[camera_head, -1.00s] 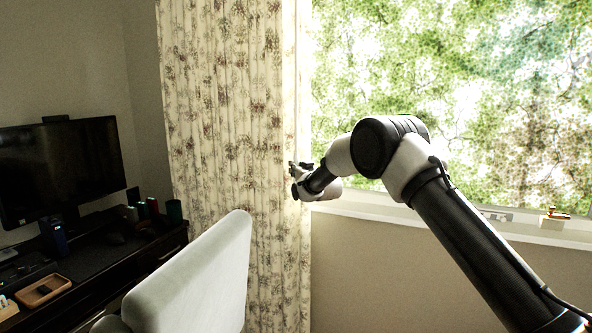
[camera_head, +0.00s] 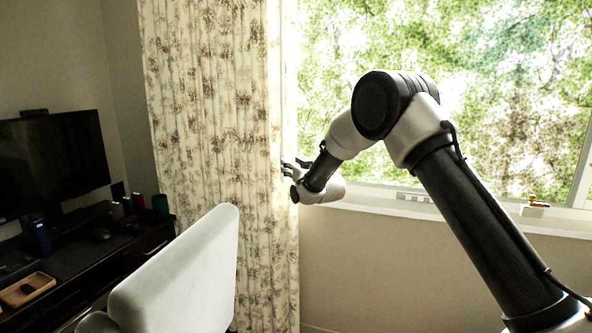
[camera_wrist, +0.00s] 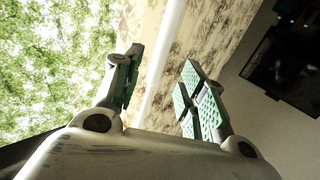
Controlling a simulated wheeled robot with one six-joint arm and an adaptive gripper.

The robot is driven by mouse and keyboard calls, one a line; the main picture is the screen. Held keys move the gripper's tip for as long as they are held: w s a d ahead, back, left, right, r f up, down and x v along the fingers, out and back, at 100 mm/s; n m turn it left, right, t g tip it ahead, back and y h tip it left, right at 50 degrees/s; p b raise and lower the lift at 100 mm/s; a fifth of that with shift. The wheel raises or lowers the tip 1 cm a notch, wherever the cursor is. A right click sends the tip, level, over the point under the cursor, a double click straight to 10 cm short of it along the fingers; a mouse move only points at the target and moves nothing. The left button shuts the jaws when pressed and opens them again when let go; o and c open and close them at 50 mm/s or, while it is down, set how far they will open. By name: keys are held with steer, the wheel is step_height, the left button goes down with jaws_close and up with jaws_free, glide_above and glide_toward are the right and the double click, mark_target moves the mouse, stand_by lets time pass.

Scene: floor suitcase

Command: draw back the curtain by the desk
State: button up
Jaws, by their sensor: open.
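The curtain (camera_head: 215,120) is a cream, floral-patterned cloth hanging in folds from above the picture to near the floor, left of the window. It covers the wall between desk and window. My gripper (camera_head: 288,168) is at the curtain's right edge, at about sill height. In the wrist view, my gripper (camera_wrist: 158,68) has its two green-padded fingers apart. The curtain's pale edge strip (camera_wrist: 163,50) shows in the gap between them, with patterned cloth (camera_wrist: 215,35) behind the right finger. I cannot tell whether either finger touches the cloth.
The desk (camera_head: 75,285) with a monitor (camera_head: 55,160) and small items stands at the left. A pale chair back (camera_head: 185,270) stands in front of the curtain's lower part.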

steer(key=shift+v, duration=1.8)
